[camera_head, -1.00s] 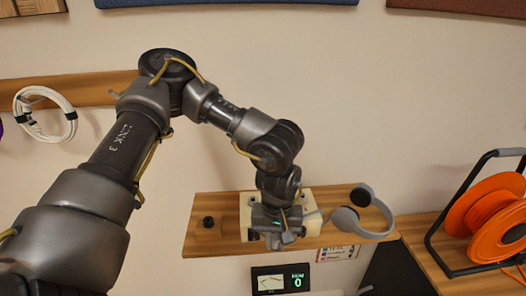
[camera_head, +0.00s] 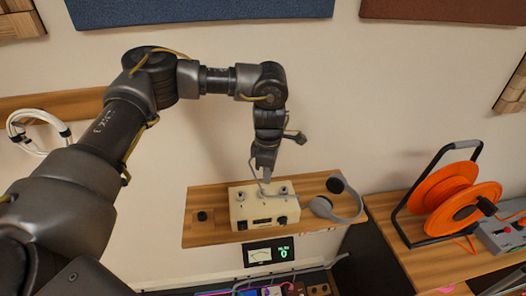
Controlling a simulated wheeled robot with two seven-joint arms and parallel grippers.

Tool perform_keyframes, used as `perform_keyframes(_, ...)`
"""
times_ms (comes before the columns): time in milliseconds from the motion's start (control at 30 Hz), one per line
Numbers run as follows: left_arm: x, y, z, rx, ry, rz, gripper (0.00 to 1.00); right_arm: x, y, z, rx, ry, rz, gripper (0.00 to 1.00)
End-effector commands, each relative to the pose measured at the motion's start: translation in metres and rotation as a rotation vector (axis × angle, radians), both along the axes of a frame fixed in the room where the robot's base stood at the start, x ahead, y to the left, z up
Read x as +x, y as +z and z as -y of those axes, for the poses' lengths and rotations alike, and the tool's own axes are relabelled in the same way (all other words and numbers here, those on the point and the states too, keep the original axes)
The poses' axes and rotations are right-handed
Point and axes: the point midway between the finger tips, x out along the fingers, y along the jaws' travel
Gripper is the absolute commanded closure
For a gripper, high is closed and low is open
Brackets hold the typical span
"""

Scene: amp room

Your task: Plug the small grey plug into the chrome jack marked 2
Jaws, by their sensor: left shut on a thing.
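My left gripper (camera_head: 265,164) points down just above a cream box (camera_head: 245,214) on a wooden shelf, apart from it. It is shut on what looks like the small grey plug, mostly hidden by the fingers. A thin grey cable (camera_head: 254,177) hangs from the gripper towards the box. Two small upright chrome fittings stand on the box top, one at left (camera_head: 240,196) and one at right (camera_head: 283,189). They may be jacks; no number is readable, so I cannot tell which is 2. My right gripper is not in view.
A meter panel (camera_head: 268,254) is below. An orange cable reel (camera_head: 454,201) stands at right. Coloured cables lie at the bottom.

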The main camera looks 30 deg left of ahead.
Motion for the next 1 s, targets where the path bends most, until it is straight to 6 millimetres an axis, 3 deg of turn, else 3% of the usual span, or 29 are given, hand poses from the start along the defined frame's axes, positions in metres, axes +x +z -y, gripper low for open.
perform_keyframes(100,0.011,0.008,-0.013,0.0,0.31,-0.001,1.0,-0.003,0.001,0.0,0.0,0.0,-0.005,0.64)
perform_keyframes(300,0.013,0.011,-0.024,0.001,0.621,-0.002,1.0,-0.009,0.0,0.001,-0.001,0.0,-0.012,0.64)
perform_keyframes(500,0.013,0.011,-0.024,0.001,0.702,-0.001,1.0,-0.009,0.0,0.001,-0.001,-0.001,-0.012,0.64)
perform_keyframes(1000,0.013,0.0,-0.023,0.001,0.7,-0.001,1.0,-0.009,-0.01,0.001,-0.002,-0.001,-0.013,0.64)
